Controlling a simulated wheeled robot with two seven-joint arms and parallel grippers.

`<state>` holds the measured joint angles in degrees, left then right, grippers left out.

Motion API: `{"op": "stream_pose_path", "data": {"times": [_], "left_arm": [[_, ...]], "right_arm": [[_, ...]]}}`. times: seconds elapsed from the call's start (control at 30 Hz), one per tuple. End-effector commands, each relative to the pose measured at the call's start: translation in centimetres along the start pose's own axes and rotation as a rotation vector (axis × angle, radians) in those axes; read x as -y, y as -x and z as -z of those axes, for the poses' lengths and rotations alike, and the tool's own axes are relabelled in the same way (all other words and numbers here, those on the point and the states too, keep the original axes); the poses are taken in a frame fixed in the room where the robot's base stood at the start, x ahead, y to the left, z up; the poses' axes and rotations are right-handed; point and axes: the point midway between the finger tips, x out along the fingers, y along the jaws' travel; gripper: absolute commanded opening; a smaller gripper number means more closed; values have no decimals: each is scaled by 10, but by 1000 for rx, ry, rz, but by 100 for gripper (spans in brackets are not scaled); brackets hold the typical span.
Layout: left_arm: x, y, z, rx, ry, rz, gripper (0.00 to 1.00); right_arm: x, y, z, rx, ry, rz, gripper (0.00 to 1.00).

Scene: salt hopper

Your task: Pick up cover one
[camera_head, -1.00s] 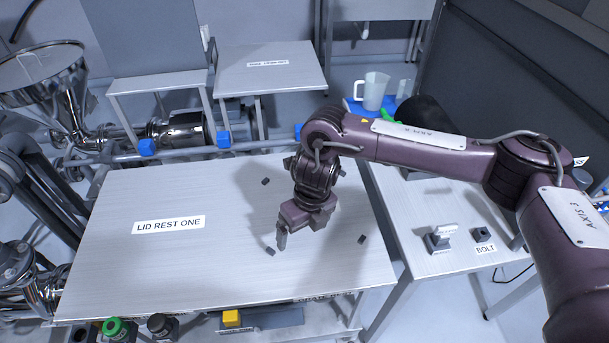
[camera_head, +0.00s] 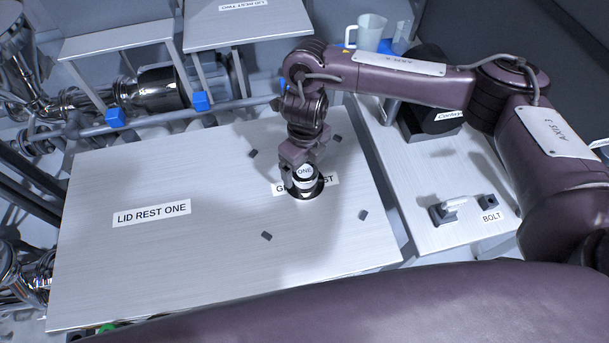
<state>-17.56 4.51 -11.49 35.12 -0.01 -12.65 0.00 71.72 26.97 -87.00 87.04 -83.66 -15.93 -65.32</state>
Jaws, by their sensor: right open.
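A small round piece (camera_head: 304,173) with a white top lettered "ONE" and a dark ring round its base sits on the large metal plate (camera_head: 200,265). I cannot tell whether it is cover one; no other thing marked so shows. My right gripper (camera_head: 301,161) points down directly behind and over this piece, with its jaws open. Its fingertips are partly hidden, and I cannot tell whether they touch the piece. My left gripper is out of view.
The left part of the plate, with the label "LID REST ONE" (camera_head: 152,213), is clear. Several small dark blocks surround the round piece. A side table (camera_head: 430,185) at the right carries a bolt holder (camera_head: 445,212). A clear jug (camera_head: 371,33) stands behind.

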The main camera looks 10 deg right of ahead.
Motion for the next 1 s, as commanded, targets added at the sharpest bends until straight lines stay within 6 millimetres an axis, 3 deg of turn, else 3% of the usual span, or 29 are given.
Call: {"op": "stream_pose_path", "data": {"times": [0.2, 0.53, 1.0], "left_arm": [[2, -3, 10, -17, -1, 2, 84], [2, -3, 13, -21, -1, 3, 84], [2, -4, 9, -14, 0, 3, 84]], "right_arm": [[-3, -30, 1, -1, -1, -4, 92], [-1, -34, 0, 1, 0, 0, 91], [-1, -33, 0, 2, 0, 0, 29]]}}
